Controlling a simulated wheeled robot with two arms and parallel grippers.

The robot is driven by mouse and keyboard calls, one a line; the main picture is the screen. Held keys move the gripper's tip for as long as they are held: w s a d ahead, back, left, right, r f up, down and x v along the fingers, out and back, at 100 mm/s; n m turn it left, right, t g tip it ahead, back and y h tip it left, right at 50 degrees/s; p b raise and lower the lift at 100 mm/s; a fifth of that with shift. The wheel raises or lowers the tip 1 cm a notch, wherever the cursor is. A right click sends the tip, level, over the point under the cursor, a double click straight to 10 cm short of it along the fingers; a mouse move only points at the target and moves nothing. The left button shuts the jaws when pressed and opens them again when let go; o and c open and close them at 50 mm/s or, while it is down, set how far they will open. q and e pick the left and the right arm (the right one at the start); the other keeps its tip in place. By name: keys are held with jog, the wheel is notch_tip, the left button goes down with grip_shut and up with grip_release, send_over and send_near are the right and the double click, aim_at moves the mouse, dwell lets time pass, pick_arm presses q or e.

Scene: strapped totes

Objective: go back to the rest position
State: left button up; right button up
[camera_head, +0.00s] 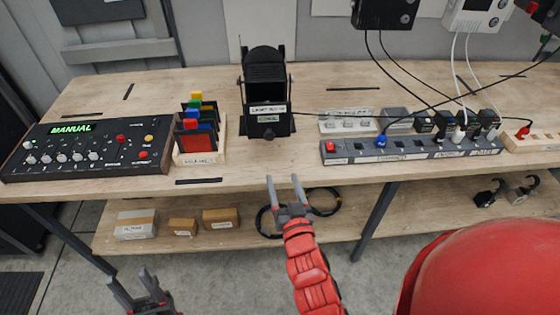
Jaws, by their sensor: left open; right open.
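My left gripper (138,280) is low at the bottom left, in front of the workbench (345,80) and below its top. Its jaws are apart with nothing between them. My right gripper (284,183) is at the bench's front edge in the middle of the picture, with its red arm coming up from below. Its two fingers point away from me, spread and empty. It appears clear of the black device (266,85) behind it. I cannot tell its exact height over the edge.
A control panel (85,147) and a rack of coloured cards (202,135) stand on the left. A power strip (350,155) with plugs and hanging cables fills the right. The lower shelf (180,248) holds small boxes (136,224) and a black cable coil (338,203).

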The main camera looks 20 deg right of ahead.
jog(key=shift+s, duration=0.75)
jog(key=shift+a, duration=0.1)
